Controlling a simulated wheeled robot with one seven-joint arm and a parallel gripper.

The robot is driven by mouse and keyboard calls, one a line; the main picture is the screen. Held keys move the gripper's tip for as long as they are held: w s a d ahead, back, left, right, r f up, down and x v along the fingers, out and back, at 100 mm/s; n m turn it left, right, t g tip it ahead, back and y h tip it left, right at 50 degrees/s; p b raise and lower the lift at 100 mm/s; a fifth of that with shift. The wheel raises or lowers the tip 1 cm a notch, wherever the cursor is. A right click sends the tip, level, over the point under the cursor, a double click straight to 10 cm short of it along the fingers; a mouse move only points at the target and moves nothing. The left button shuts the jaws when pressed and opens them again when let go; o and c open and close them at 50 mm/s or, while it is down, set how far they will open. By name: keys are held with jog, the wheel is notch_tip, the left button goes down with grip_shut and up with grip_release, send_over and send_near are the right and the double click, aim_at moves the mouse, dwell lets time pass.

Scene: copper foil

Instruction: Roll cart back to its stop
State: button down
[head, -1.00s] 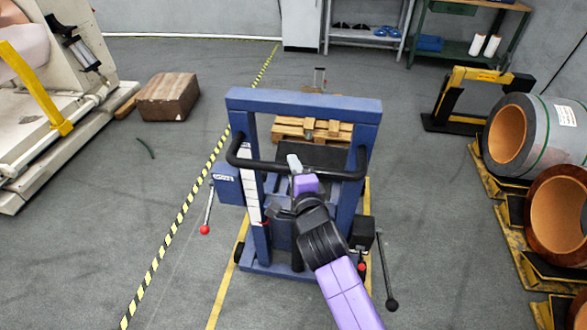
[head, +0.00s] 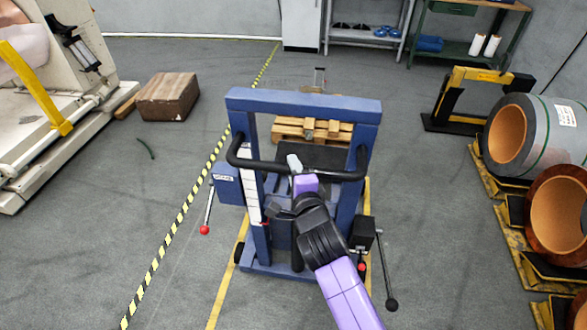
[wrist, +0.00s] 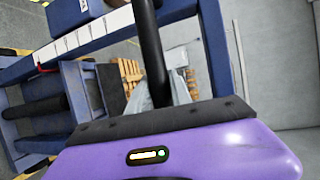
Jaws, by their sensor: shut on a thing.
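The blue cart (head: 305,104) stands upright on the grey floor in the middle of the head view. Its black push handle (head: 262,166) runs across the near side of the frame. My gripper (head: 294,163) is shut on the handle near its middle. In the wrist view the black handle bar (wrist: 152,50) passes between the grey fingers (wrist: 165,92), and the blue frame (wrist: 215,45) stands beside it. A small metal post (head: 319,78) stands on the floor beyond the cart; I cannot tell whether it is the stop. The cart's wheels are mostly hidden.
A wooden pallet (head: 335,134) lies just beyond the cart. A yellow-black floor line (head: 176,232) runs along the left. A brown box (head: 168,96) lies at the left. Copper coils (head: 508,135) on yellow stands line the right. Floor between cart and coils is clear.

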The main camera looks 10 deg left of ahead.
jog(key=shift+f, duration=0.15)
jog(key=w+b, duration=0.2)
jog(key=shift+w+d, duration=0.15)
jog(key=shift+w, duration=0.15)
jog(key=c, duration=1.2)
grip_release()
jog(key=shift+o, duration=0.2)
jog(key=b+v, duration=0.1)
jog(key=v, duration=0.6)
jog(key=shift+s+r, duration=0.2)
jog(key=shift+s, duration=0.2)
